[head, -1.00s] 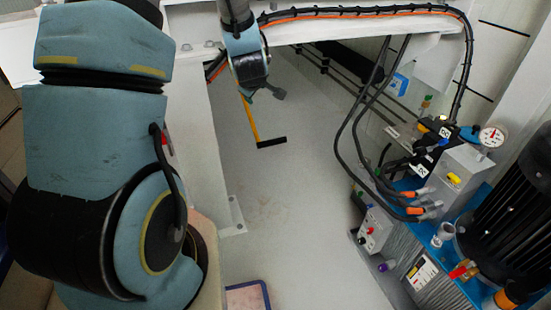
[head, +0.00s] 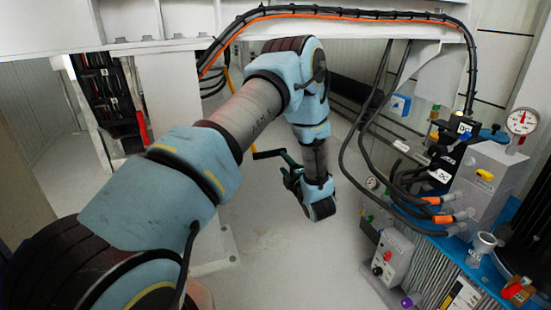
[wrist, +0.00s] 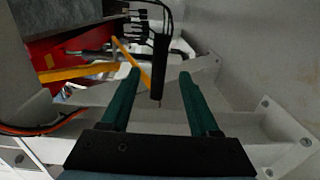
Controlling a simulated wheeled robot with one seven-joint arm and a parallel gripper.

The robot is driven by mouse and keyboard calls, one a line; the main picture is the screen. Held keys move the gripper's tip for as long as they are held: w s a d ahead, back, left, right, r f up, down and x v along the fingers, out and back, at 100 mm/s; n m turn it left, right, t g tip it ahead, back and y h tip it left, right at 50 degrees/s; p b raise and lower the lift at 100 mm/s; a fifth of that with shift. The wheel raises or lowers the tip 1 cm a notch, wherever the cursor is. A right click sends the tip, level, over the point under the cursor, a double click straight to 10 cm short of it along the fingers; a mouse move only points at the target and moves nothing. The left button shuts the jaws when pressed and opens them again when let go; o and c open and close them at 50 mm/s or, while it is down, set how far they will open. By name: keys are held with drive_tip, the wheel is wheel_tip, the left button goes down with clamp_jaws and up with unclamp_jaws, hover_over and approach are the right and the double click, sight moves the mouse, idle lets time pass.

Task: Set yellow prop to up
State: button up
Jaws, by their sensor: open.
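The yellow prop is a thin yellow rod (wrist: 128,62) with a black crossbar handle (wrist: 159,67) at its end in the wrist view. The handle appears between my open gripper's (wrist: 159,76) green fingertips, with gaps on both sides; its depth relative to the tips is hard to tell. In the head view, a short piece of the yellow rod (head: 227,80) shows behind my arm, and the handle (head: 268,154) points at my gripper (head: 287,160). The rod's middle is hidden by my arm.
A white beam (head: 350,30) with black and orange cables crosses above. A pump unit with a gauge (head: 521,121), hoses (head: 366,130) and a grey control box (head: 392,257) stands at right. Grey floor (head: 290,250) lies open below. A yellow bar (wrist: 77,73) lies by red panels in the wrist view.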

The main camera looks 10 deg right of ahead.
sight(277, 155)
drive_tip(key=w, duration=0.5)
drive_tip(key=w+a+b, duration=0.1)
drive_tip(key=w, duration=0.2)
drive_tip(key=shift+w+f, duration=0.1)
drive_tip(key=shift+w, duration=0.2)
drive_tip(key=shift+a, duration=0.1)
drive_tip(key=shift+c, duration=0.4)
clamp_jaws()
idle(0.5)
